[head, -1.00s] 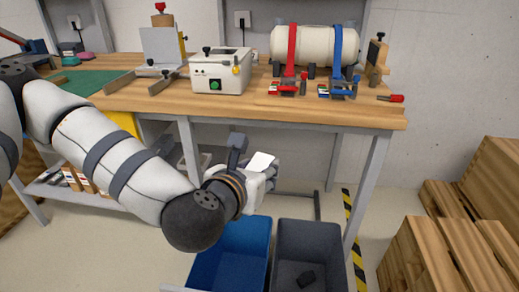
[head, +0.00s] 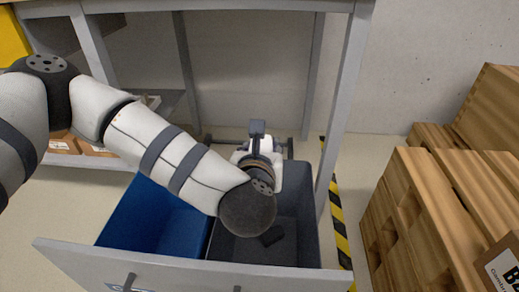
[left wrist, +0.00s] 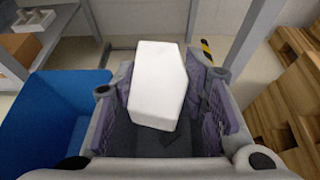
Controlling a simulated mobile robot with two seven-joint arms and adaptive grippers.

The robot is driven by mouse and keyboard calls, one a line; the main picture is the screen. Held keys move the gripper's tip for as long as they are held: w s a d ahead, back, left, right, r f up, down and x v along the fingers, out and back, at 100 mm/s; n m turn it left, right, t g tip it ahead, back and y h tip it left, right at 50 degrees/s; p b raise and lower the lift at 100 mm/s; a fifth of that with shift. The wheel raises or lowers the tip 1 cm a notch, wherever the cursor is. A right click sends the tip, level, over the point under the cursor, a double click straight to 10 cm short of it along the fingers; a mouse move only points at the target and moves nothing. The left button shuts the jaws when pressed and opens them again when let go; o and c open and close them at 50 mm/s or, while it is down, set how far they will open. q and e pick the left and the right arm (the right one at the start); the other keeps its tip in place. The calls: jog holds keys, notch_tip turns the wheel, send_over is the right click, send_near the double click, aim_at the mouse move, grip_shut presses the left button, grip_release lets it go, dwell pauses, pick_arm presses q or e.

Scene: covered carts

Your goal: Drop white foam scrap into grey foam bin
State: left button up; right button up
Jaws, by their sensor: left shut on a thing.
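The white foam scrap (left wrist: 158,88) is a pale block in the left wrist view, held between the two fingers of my left gripper (left wrist: 163,80). In the head view my left gripper (head: 262,152) is over the far part of the grey foam bin (head: 306,232), and my wrist hides the scrap there. The grey bin stands in a pulled-out frame to the right of a blue bin (head: 150,215). A small dark piece (head: 272,236) lies inside the grey bin. My right gripper is not in view.
The blue bin also shows in the left wrist view (left wrist: 60,120). A bench leg (head: 342,105) rises beside the grey bin. Wooden crates (head: 430,215) stand at the right, past yellow-black floor tape (head: 338,215). The frame's front panel (head: 190,275) is nearest.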

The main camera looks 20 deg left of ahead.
pick_arm(q)
notch_tip(320, 180, down, 5)
jog(key=b, duration=0.3)
jog(key=o, duration=0.9)
jog(key=shift+c, duration=0.2)
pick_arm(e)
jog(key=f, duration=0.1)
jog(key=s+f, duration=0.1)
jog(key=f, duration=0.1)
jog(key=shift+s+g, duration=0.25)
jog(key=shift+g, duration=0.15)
pick_arm(q)
jog(key=shift+s, duration=0.1)
jog(key=v, duration=1.1)
jog(key=shift+s+r, duration=0.2)
jog(key=shift+s, duration=0.15)
jog(key=shift+d, duration=0.1)
